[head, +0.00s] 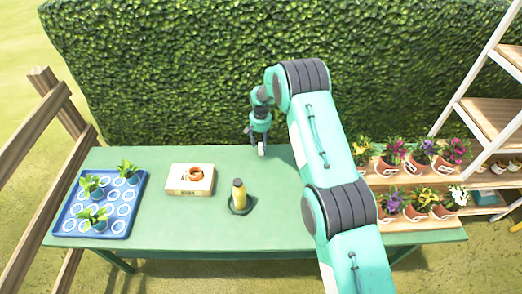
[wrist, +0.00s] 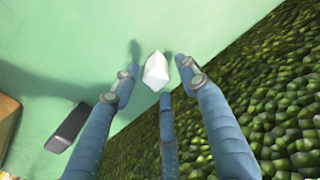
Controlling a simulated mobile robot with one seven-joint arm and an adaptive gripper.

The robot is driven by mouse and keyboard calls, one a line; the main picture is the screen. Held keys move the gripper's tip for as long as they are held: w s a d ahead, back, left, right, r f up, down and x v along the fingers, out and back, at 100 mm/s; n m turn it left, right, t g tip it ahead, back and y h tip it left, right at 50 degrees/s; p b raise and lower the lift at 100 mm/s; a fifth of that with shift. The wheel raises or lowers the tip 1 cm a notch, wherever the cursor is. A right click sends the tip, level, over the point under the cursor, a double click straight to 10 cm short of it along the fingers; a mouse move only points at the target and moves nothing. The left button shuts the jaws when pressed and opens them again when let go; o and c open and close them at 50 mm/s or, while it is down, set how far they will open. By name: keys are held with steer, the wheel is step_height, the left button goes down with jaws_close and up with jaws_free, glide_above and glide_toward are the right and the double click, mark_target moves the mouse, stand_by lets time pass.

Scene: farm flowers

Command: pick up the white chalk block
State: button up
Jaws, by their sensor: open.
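The white chalk block (wrist: 156,72) lies on the green table near its back edge, by the hedge. In the wrist view it sits between the tips of my gripper (wrist: 160,78), with one finger to its left, one to its right and one below it. The fingers are spread open, and I see gaps between the block and the side fingers. In the head view my gripper (head: 260,138) points down at the back of the table, and a small white patch of the block (head: 261,151) shows at its tips.
A dark grey block (wrist: 68,128) lies left of my fingers in the wrist view. On the table (head: 150,235) are a box (head: 190,190), a yellow bottle (head: 239,192) and a blue plant tray (head: 62,225). Potted flowers (head: 390,165) stand right; the hedge (head: 180,70) rises behind.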

mark_target(261, 148)
steer(key=f, duration=0.2)
steer(key=shift+s+d+f, duration=0.1)
steer(key=shift+s+f, duration=0.1)
steer(key=shift+f, duration=0.2)
steer(key=shift+w+f, duration=0.1)
steer(key=shift+f, duration=0.85)
jaws_close()
jaws_free()
steer(key=shift+r, duration=0.1)
steer(key=shift+w+r, duration=0.1)
steer(key=shift+r, duration=6.75)
